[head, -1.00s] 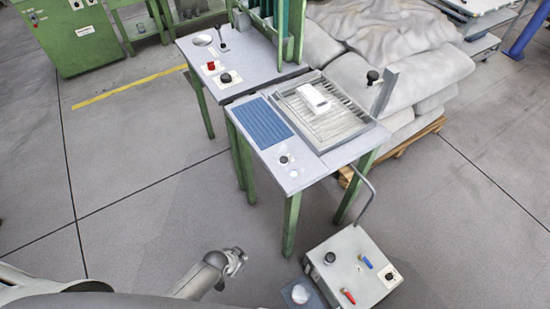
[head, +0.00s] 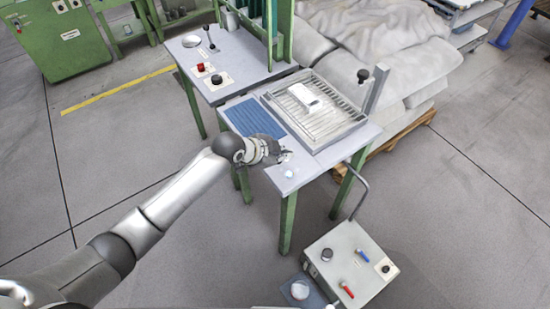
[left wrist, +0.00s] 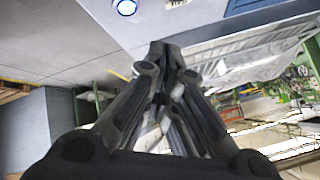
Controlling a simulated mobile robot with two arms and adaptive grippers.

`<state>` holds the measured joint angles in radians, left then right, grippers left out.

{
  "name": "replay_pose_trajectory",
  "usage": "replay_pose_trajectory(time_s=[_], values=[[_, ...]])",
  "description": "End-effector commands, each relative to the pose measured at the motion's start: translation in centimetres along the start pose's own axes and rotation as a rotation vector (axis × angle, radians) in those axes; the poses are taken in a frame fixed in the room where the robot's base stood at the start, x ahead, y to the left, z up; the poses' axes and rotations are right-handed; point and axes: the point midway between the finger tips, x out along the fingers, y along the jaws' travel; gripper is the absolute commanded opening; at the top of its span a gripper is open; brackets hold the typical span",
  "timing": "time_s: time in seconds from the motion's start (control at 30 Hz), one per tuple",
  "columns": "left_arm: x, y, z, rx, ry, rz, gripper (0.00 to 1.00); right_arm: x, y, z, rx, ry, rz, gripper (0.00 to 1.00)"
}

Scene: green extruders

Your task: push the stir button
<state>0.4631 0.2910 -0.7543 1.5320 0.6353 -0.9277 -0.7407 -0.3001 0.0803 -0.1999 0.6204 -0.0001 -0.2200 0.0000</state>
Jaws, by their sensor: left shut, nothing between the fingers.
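My left gripper (head: 284,155) is shut and empty, over the near part of the grey table top (head: 310,172). A small round white button (head: 289,174) sits on that top, just in front of the fingertips and apart from them. In the left wrist view a round button with a blue ring (left wrist: 125,7) shows at the top, left of the shut fingertips (left wrist: 165,48). A white plate (left wrist: 175,3) is cut off beside it. The gripper covers the black knob's place in the head view. No label is readable, so I cannot tell which control is named stir.
A blue ribbed mat (head: 252,117) and a slatted metal tray (head: 312,140) with a white block (head: 306,94) lie behind the gripper. A bent metal bar (head: 358,190) rises beside the table's right edge. A grey control box (head: 350,262) stands lower in front.

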Motion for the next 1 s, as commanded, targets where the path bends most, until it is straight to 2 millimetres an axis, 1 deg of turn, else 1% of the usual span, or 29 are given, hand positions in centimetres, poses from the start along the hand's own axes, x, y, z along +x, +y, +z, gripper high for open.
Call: replay_pose_trajectory(time_s=[0.03,0.1,0.2,0.3,0.43,0.77,0.87,1.0], values=[[-0.2,-1.4,-0.7,0.049,0.006,-0.006,0.00,-0.1,0.0,0.0,0.000,0.000,0.000,0.53],[-0.4,-2.6,-1.5,0.105,0.014,-0.010,0.00,-0.1,0.0,0.0,0.000,0.000,0.000,0.53],[-0.6,-3.9,-2.2,0.163,0.021,-0.015,0.00,-0.1,0.0,0.0,0.000,0.000,-0.001,0.53],[-0.7,-4.7,-2.6,0.198,0.024,-0.017,0.00,-0.1,-0.1,0.0,0.000,0.000,-0.001,0.53],[-0.8,-5.1,-2.8,0.215,0.026,-0.018,0.00,-0.1,-0.1,0.0,0.000,0.000,-0.002,0.53],[-0.7,-5.0,-2.8,0.214,0.027,-0.018,0.00,-0.1,-0.1,0.0,0.000,0.000,-0.001,0.53],[-0.5,-4.9,-2.6,0.214,0.027,-0.018,0.00,0.2,-0.1,0.0,0.000,0.000,-0.001,0.53],[0.2,-4.5,-2.1,0.213,0.027,-0.018,0.00,1.0,-0.1,0.1,0.000,0.000,-0.001,0.53]])
